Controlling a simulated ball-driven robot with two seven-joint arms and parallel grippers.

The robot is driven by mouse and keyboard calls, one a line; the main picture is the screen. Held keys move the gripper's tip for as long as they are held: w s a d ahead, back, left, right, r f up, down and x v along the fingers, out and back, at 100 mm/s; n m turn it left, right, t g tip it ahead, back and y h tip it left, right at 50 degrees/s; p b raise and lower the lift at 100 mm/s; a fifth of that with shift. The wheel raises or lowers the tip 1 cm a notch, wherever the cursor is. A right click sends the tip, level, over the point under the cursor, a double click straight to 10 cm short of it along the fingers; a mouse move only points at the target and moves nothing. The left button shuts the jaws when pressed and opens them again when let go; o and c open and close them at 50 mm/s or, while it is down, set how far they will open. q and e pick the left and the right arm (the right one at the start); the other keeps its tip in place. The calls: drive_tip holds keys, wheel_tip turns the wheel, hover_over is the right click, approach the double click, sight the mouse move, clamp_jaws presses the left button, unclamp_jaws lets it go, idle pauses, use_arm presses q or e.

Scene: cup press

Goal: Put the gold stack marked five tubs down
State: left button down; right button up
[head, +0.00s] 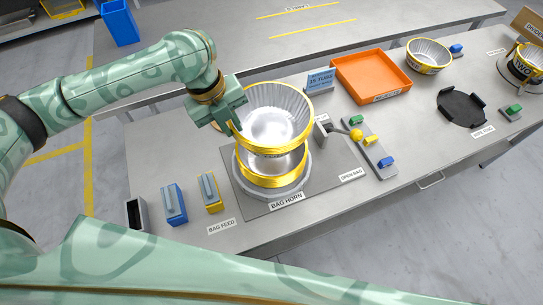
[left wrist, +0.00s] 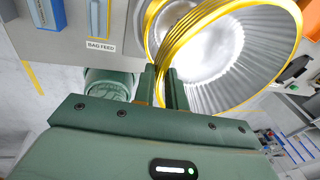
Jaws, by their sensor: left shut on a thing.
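A gold-rimmed stack of silver ribbed tubs (head: 275,112) is at the bag horn, tilted a little, with its open top facing up. My left gripper (head: 233,124) is shut on the left side of its rim. In the left wrist view the fingers (left wrist: 167,88) pinch the gold rim of the stack (left wrist: 225,50). Below the held stack, a gold band (head: 268,181) with a silver inside sits on the round grey base of the bag horn (head: 262,193). I cannot tell whether the two touch. No marking for five is readable. My right gripper is not in view.
An orange tray (head: 372,74) and a blue sign (head: 321,81) stand behind the horn. A lever with a yellow knob (head: 356,135) and a button panel (head: 366,146) are to its right. Blue and yellow bag-feed boxes (head: 175,205) stand to its left. A black round holder (head: 461,107) is farther right.

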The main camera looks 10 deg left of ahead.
use_arm(q)
drive_tip(key=shift+f+m, duration=0.3)
drive_tip(key=shift+f, duration=0.05)
drive_tip(key=b, duration=0.2)
hover_over(238, 158)
drive_tip(key=x, duration=0.3)
drive_tip(key=a+x, duration=0.1)
drive_tip(key=x, duration=0.1)
drive_tip(key=shift+s+a+f, duration=0.1)
drive_tip(key=shift+s+f, duration=0.05)
drive_tip(key=shift+f, duration=0.35)
drive_tip(key=b+x, duration=0.1)
drive_tip(key=x, duration=0.1)
drive_tip(key=a+b+x, duration=0.1)
drive_tip(key=shift+d+f, duration=0.2)
drive_tip(key=shift+f, duration=0.3)
drive_tip(key=shift+r, duration=0.1)
drive_tip(key=shift+s, duration=0.1)
drive_tip(key=shift+f, duration=0.25)
drive_tip(key=c, duration=1.4)
unclamp_jaws()
drive_tip(key=shift+f, duration=0.1)
drive_tip(key=shift+c, duration=0.2)
